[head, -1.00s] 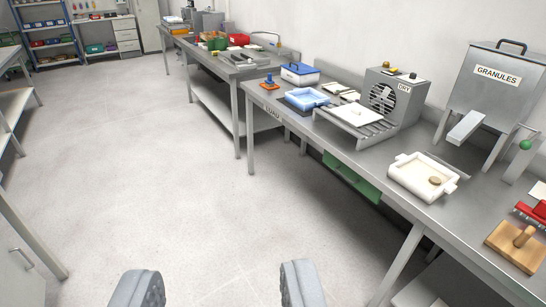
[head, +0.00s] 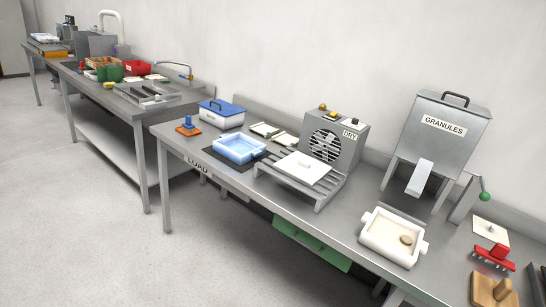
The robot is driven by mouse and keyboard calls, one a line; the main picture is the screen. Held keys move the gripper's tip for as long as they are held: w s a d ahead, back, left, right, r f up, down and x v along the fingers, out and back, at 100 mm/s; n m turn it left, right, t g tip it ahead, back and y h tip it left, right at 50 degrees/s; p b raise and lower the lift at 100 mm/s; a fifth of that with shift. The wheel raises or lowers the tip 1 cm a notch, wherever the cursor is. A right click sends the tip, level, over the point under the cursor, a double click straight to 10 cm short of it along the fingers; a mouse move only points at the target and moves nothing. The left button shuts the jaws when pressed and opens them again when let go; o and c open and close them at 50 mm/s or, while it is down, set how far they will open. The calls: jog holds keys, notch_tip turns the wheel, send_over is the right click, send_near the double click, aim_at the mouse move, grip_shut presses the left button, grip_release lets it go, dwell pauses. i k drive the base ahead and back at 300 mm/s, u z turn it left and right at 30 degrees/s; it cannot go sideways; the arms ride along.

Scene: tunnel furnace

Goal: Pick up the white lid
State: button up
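A flat white square piece with a small knob-like bump (head: 490,231) lies at the right end of the bench, behind a red toothed tool. It looks like a lid. Another flat white slab (head: 304,167) with faint marks lies on the slatted metal rack in front of the DRY fan unit. I cannot tell for sure which of the two is the white lid. An open white tray with side handles (head: 368,241) stands near the front edge with a small tan round piece inside. My gripper is not in view.
The steel bench (head: 340,225) carries a blue tray (head: 260,151), a blue-lidded box (head: 222,112), the fan unit (head: 345,137), the GRANULES hopper (head: 440,128), the red toothed tool (head: 493,256) and a wooden block (head: 488,293). The floor (head: 90,240) at left is clear.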

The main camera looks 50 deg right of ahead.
aim_at(305, 168)
jog(key=i, duration=1.3)
jog(key=z, duration=0.55)
jog(key=i, duration=1.25)
jog(key=z, duration=1.15)
jog(key=i, duration=0.85)
jog(key=z, duration=0.4)
